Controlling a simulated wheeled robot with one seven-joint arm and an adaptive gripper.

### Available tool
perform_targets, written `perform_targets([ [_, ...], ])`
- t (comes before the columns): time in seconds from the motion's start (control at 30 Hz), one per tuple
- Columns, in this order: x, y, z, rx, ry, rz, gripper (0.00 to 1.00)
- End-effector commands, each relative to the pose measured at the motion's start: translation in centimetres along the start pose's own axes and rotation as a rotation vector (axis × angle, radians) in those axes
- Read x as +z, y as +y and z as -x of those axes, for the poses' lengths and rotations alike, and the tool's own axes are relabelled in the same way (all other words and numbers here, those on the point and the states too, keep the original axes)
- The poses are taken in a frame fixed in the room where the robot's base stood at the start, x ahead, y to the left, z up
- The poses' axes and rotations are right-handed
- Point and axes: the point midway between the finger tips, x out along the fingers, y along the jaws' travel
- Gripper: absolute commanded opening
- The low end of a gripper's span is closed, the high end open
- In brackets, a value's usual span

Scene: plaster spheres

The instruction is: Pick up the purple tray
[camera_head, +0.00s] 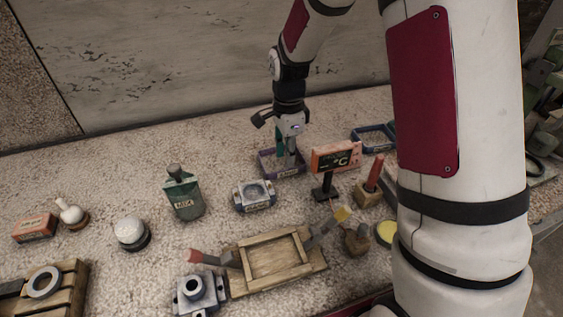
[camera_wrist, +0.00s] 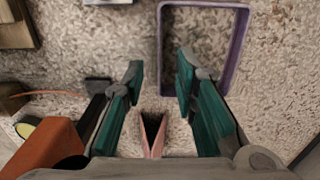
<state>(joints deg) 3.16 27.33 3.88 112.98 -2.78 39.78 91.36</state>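The purple tray (camera_head: 262,165) lies on the speckled surface below my gripper (camera_head: 287,155) in the head view.
An orange °C display (camera_head: 336,156) stands close to the tray's right, also at lower left in the wrist view (camera_wrist: 50,150). A blue tray (camera_head: 358,140) lies farther right. A wall rises behind.

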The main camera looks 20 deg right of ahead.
Motion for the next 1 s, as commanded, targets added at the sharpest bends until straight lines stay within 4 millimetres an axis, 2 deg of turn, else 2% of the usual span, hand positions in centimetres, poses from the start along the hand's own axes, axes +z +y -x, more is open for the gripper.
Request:
perform_targets([
  [0.2, -0.1, 0.2, -3.3, 0.003, -0.001, 0.0, 0.27],
  [0.3, -0.1, 0.1, -4.2, 0.001, 0.0, -0.001, 0.27],
  [0.57, -0.1, 0.1, -4.5, 0.0, 0.0, -0.001, 0.27],
  [0.6, -0.1, 0.1, -4.5, 0.0, 0.0, -0.001, 0.24],
  [0.7, -0.1, 0.1, -4.5, -0.001, 0.0, -0.001, 0.02],
  [1.0, -0.1, 0.1, -4.4, -0.001, 0.0, -0.001, 0.0],
])
